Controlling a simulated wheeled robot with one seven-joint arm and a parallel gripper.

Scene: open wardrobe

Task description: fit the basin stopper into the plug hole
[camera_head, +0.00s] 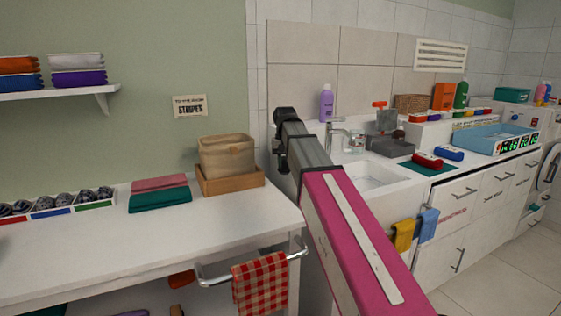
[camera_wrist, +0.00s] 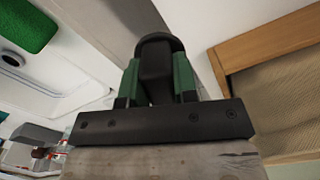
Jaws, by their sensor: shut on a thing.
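My gripper (camera_wrist: 157,84) shows in the wrist view with its two green fingers shut on a dark stopper (camera_wrist: 160,46). The stopper has a rounded black top and a narrower body between the fingers. The white basin (camera_wrist: 60,85) lies left of the gripper in the wrist view, with a small dark round plug hole (camera_wrist: 12,59) near the left edge. The stopper is apart from the hole. In the head view the basin (camera_head: 372,181) is partly behind my arm, and its plug hole is hidden. The gripper end is small and dark there, left of the basin.
A wooden tray (camera_head: 232,183) with a beige fabric basket (camera_head: 226,153) stands on the white table left of my arm. A tap (camera_head: 338,132) stands behind the basin. A green cloth (camera_head: 428,167) with a red thing lies right of the basin.

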